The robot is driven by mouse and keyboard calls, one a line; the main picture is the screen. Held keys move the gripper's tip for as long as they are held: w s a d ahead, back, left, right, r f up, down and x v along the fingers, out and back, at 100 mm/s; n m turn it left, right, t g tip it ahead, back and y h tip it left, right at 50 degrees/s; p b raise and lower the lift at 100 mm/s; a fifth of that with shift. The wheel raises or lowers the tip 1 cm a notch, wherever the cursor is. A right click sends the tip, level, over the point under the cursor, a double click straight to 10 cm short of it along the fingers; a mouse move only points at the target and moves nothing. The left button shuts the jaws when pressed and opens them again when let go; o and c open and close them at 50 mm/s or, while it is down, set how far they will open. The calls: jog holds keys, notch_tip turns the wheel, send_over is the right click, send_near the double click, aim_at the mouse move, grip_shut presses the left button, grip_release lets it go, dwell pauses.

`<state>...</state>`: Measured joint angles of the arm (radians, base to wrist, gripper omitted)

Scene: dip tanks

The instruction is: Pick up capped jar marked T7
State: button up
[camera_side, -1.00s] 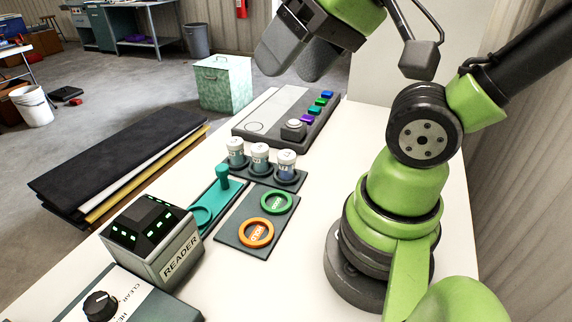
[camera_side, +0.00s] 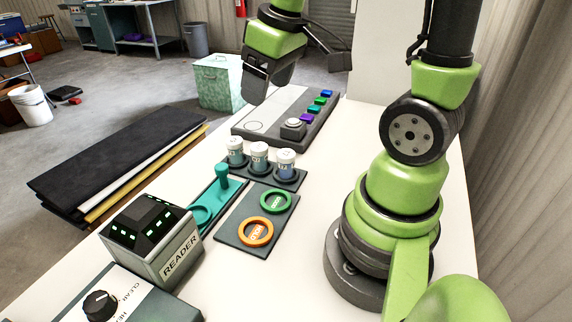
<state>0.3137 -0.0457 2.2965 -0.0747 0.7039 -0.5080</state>
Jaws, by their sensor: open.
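Three white-capped jars stand upright in a dark rack: a left jar (camera_side: 235,152), a middle jar (camera_side: 259,158) and a right jar (camera_side: 286,163). Each has a marking, but it is too small to read, so I cannot tell which is T7. My gripper (camera_side: 256,92) hangs above the far end of the table, behind the jars and over the left part of the grey panel. It is apart from the jars and appears empty; its fingers are seen partly edge-on.
A grey panel (camera_side: 270,112) with coloured buttons lies behind the jars. In front are a teal tray with an upright handle (camera_side: 222,180), a plate with green (camera_side: 276,201) and orange (camera_side: 256,232) rings, and a READER box (camera_side: 150,235). Bare table lies right of the rack.

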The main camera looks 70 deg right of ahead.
aim_at(286, 153)
jog(key=d+f+n+g, duration=0.1)
jog(key=d+f, duration=0.1)
jog(key=f, duration=0.1)
jog(key=d+f+n+g, duration=0.1)
jog(key=d+f, duration=0.2)
jog(key=d+f+g, duration=0.1)
jog(key=d+f, duration=0.1)
jog(key=f, duration=0.2)
jog(key=shift+w+d+f+n, duration=0.1)
jog(key=shift+w+d+n, duration=0.15)
jog(key=shift+n, duration=0.45)
jog(key=f, duration=0.3)
jog(key=d+f, duration=0.1)
jog(key=f, duration=0.1)
jog(key=shift+s+f, duration=0.25)
jog(key=shift+f, duration=0.05)
jog(key=shift+w+a+f, duration=0.1)
jog(key=shift+w+f, duration=0.05)
jog(key=shift+f, duration=1.4)
jog(key=shift+w+f, duration=0.1)
jog(key=shift+f, duration=1.4)
jog(key=c, duration=1)
